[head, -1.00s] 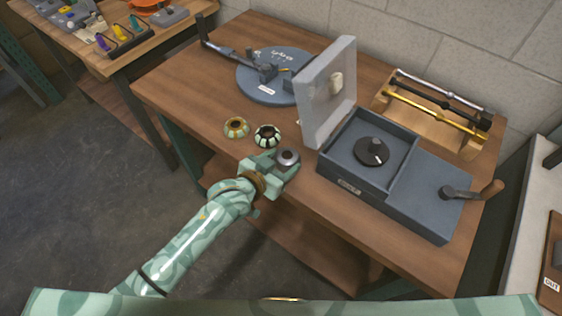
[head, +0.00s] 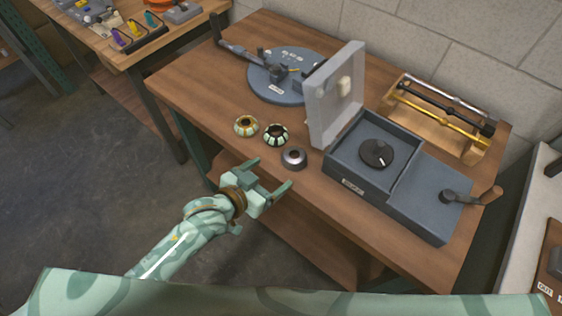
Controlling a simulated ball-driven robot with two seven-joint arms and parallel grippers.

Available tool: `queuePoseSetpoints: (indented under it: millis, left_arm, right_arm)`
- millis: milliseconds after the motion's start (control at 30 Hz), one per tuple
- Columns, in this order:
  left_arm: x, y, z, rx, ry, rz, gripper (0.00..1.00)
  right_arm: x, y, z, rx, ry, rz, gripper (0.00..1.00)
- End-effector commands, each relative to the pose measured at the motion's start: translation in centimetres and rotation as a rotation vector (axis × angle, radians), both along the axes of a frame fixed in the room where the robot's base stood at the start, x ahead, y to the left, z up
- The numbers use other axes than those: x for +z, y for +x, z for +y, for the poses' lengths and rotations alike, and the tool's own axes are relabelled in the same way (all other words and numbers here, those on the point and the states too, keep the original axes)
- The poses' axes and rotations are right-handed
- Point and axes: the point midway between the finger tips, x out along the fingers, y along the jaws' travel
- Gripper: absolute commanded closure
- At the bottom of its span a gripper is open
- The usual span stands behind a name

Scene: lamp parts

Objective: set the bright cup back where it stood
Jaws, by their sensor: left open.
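Three small cups stand in a row near the front edge of the wooden table. A cup with dark and pale green stripes (head: 275,135) is in the middle, and a gold and pale cup (head: 246,126) is at the left. My left gripper (head: 270,172) is open and empty, just in front of the table edge, apart from the bright cup. My right gripper does not show.
A grey box (head: 340,174) with a dark knob and a raised lid (head: 335,95) stands right of the cups. A round blue-grey plate (head: 262,90) lies behind them. A wooden rack (head: 436,120) with rods is at the back right. The table's left part is clear.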

Motion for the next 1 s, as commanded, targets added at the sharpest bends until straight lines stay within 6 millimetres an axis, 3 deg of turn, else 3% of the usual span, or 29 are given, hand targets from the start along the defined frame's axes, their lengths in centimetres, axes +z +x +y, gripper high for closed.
queuePoseSetpoints:
  millis: [200,433,567,667,767,800,867,900,1000]
  left_arm:
    - [1.1,-2.1,1.6,0.0,0.0,0.0,0.18]
    - [1.2,-2.3,1.7,0.0,-0.001,0.0,0.18]
    - [-0.7,-2.3,2.5,0.021,0.022,0.027,0.18]
    - [-6.4,-2.9,5.1,0.082,0.094,0.114,0.18]
    - [-15.2,-5.9,9.5,0.167,0.204,0.267,0.18]
    - [-18.9,-8.2,11.4,0.199,0.253,0.341,0.18]
    - [-23.9,-12.4,14.1,0.239,0.32,0.456,0.18]
    - [-26.7,-15.7,15.5,0.259,0.358,0.532,0.18]
    - [-31.8,-24.2,18.1,0.286,0.437,0.708,0.18]
  right_arm:
    - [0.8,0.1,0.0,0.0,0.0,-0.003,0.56]
    - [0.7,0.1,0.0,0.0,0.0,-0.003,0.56]
    - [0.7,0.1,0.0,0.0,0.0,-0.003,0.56]
    - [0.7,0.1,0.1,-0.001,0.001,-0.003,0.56]
    - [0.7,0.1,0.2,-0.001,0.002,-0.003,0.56]
    - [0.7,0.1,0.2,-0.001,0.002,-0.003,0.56]
    - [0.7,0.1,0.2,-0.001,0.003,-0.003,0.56]
    - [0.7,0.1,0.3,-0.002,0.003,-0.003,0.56]
    - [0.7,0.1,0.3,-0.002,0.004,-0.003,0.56]
